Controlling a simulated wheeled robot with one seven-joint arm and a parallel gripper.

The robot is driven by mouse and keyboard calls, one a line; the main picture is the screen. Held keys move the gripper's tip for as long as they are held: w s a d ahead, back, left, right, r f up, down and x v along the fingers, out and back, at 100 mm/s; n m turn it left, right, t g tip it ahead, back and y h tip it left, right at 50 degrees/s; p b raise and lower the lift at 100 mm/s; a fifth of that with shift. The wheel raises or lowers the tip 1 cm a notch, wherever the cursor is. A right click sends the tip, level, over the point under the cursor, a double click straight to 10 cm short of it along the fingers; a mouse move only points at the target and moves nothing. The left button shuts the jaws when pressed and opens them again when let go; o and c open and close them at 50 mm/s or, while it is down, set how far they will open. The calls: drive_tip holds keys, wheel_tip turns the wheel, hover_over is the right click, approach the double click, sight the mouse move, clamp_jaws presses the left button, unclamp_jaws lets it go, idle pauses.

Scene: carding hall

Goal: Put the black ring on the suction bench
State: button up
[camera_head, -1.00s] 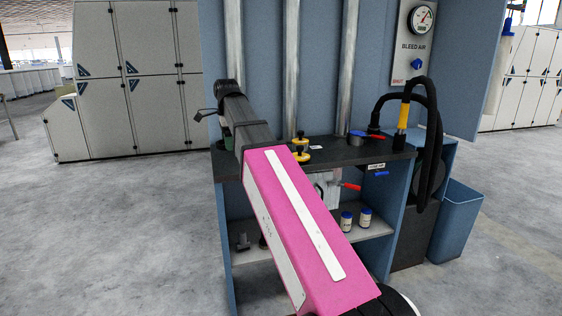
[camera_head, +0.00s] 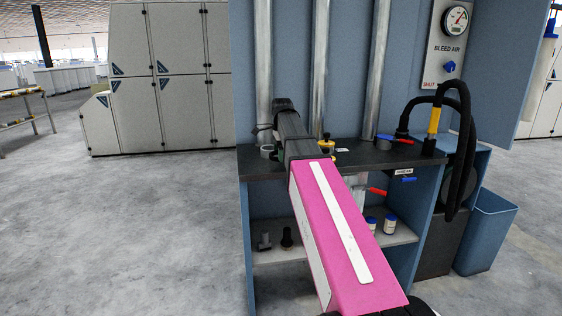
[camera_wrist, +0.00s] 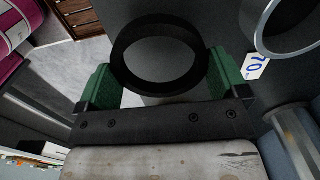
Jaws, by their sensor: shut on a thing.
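The black ring (camera_wrist: 122,62) is held between the two green fingers of my gripper (camera_wrist: 165,75) in the wrist view, with its opening facing the camera. In the head view, the end of my arm is over the back left part of the dark-topped suction bench (camera_head: 375,157); the fingers are largely hidden there. I cannot tell whether the ring touches the bench top.
Metal pipes (camera_head: 318,65) rise behind. Yellow fittings (camera_head: 326,144) and a black hose (camera_head: 463,130) stand farther right.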

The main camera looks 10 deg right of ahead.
sight(281, 166)
drive_tip(key=shift+f, duration=1.65)
drive_tip(key=shift+f, duration=0.1)
drive_tip(key=o, duration=0.6)
drive_tip(key=shift+o, duration=0.2)
wheel_tip(281, 166, up, 12)
drive_tip(key=shift+d, duration=0.1)
